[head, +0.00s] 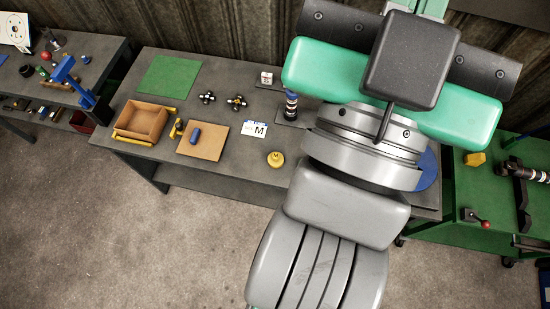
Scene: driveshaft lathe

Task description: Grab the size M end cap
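A round yellow cap (275,159), apparently with a letter M on its top, sits on the grey table (175,180) near its front edge. It stands in the open, just left of my grey arm. A white card (254,129) with a black M lies behind it and to its left. My arm fills the right half of the head view. No gripper fingers show, and part of the table is hidden behind the arm.
A tan tray (142,121), a tan board (202,141) with a blue cylinder (195,135), a green mat (170,75) and two dark cross-shaped parts (236,102) lie farther left. A dark cylindrical part (291,106) stands beside my arm. Table around the yellow cap is clear.

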